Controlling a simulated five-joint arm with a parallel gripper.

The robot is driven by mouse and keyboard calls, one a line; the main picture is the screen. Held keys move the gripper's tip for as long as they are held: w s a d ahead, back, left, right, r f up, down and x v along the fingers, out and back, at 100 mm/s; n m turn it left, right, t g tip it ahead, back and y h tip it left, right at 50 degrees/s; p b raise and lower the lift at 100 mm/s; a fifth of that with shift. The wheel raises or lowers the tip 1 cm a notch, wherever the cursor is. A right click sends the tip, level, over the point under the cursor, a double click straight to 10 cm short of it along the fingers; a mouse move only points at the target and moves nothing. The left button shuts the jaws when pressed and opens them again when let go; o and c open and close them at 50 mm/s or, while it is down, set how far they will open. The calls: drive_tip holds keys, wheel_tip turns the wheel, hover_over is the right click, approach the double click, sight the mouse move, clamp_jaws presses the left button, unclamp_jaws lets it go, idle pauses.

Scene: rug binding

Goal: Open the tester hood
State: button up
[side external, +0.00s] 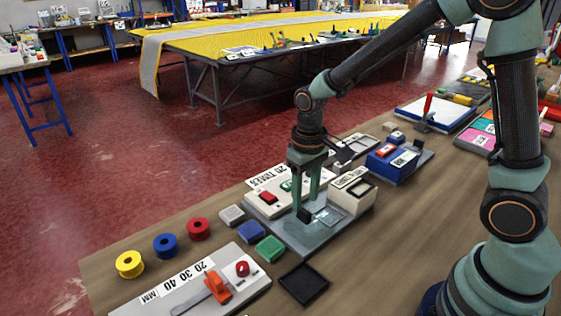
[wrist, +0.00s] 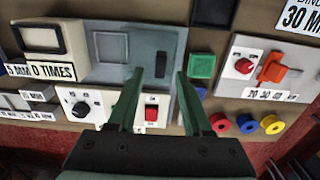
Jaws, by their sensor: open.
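The tester is a grey base plate (side external: 290,236) with a white control box (side external: 262,208), which carries a red switch, and a white box with a dark window (side external: 350,198). The hood looks like a flat, see-through grey cover (wrist: 125,40) lying low over the plate, with a paler square under it. A small dark block (wrist: 160,64), seemingly its handle, stands at its edge. My gripper (side external: 306,206) points down over the tester, open. In the wrist view its fingers (wrist: 160,76) lie either side of the dark block. I cannot tell whether they touch it.
Green (side external: 269,248), blue (side external: 250,230) and grey blocks, a black tray (side external: 303,283) and a panel with an orange lever (side external: 217,288) lie left of the tester. Yellow (side external: 129,264), blue and red spools stand near the edge. A blue box (side external: 393,164) stands right. The bench's near side is clear.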

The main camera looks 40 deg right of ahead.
wheel_tip(320, 180, up, 9)
idle(0.3)
drive_tip(key=s+d+r+t, duration=0.4)
drive_tip(key=s+r+t, duration=0.1)
drive_tip(key=s, duration=0.3)
drive_tip(key=shift+s+d+r+t, duration=0.25)
drive_tip(key=shift+d+r+t, duration=0.05)
drive_tip(key=shift+d, duration=0.1)
